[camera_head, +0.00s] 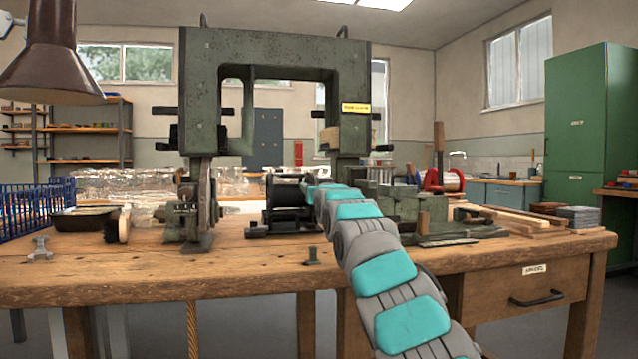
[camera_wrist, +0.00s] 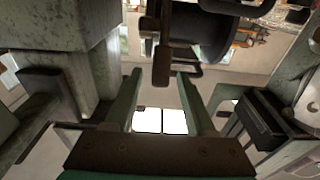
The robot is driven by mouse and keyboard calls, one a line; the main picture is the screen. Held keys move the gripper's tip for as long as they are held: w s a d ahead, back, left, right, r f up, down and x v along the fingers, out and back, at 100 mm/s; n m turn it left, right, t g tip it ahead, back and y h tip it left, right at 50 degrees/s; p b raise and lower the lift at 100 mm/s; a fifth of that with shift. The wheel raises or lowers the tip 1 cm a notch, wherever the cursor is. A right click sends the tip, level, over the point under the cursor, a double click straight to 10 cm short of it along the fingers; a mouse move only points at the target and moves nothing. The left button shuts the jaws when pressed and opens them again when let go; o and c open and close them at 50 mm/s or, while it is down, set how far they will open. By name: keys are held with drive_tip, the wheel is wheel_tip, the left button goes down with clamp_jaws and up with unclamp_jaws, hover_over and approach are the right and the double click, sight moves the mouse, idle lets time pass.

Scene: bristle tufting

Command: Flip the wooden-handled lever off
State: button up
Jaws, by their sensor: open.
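In the wrist view, a dark brown handle-like bar (camera_wrist: 162,62), likely the wooden-handled lever, stands between and just beyond my fingertips. I cannot tell whether either finger touches it. My gripper (camera_wrist: 160,78) is open, with one long finger on each side and a clear gap between them. In the head view my gripper is hidden behind my arm, near the black cylindrical unit (camera_head: 284,190) under the green press frame (camera_head: 275,50). The lever cannot be made out there. The black unit also shows in the wrist view (camera_wrist: 205,38).
The press's heavy uprights stand close on both sides of my gripper. The wooden bench (camera_head: 150,268) holds a black tray (camera_head: 84,219), a blue rack (camera_head: 30,205), a red spool stand (camera_head: 440,181) and wooden strips (camera_head: 510,217). The bench's front left is mostly clear.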

wheel_tip(320, 180, up, 3)
drive_tip(key=shift+r+p, duration=0.2)
drive_tip(key=shift+p, duration=0.75)
drive_tip(key=r+b+v, duration=0.2)
drive_tip(key=b+v, duration=0.2)
drive_tip(key=v, duration=1.1)
drive_tip(key=shift+s+a+r+b, duration=0.15)
drive_tip(key=shift+s+a+b, duration=0.15)
drive_tip(key=shift+s, duration=0.3)
